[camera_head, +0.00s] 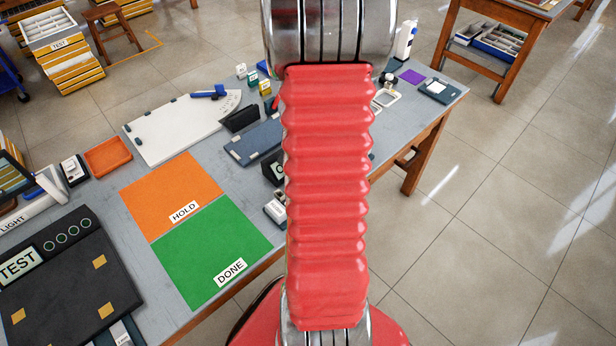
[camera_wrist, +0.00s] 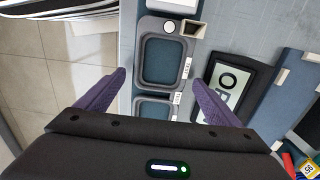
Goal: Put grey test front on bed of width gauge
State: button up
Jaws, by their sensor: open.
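In the wrist view my gripper (camera_wrist: 160,78) is open, its two purple fingers apart and nothing held between them. Between and beyond the fingers are two grey rounded-square rims (camera_wrist: 146,62) with dark teal inside and small white labels beside them. I cannot tell whether these are trays or the grey test front. To their right is a black-framed display (camera_wrist: 243,92), partly readable, beside a blue-grey bed (camera_wrist: 290,95) with pale blocks, which looks like the width gauge. This bed also shows in the head view (camera_head: 255,143), partly behind my arm. My gripper is hidden there.
The grey bench (camera_head: 105,175) holds an orange HOLD mat (camera_head: 170,185), a green DONE mat (camera_head: 205,255), a black TEST unit (camera_head: 75,285), an orange tray (camera_head: 108,156) and a white board (camera_head: 170,130). The bench edge drops to tiled floor.

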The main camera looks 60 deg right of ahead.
notch_tip(320, 180, up, 14)
jog(key=shift+f, duration=0.15)
dwell(0.5)
dwell(0.7)
jog(key=w+a+r+n+t, duration=0.1)
jog(key=a+r+n+t, duration=0.1)
jog(key=a+r+n, duration=0.2)
jog(key=a+r+n+t, duration=0.1)
jog(key=a+r+n, duration=0.4)
jog(key=a, duration=1.2)
jog(key=w+a+r+n+t, duration=0.1)
jog(key=a+r+n, duration=0.3)
jog(key=a+n, duration=0.7)
jog(key=shift+w+a+r+n+t, duration=0.2)
jog(key=shift+w+a+n+t, duration=0.15)
jog(key=shift+t, duration=0.45)
jog(key=shift+d, duration=0.1)
jog(key=shift+c, duration=0.5)
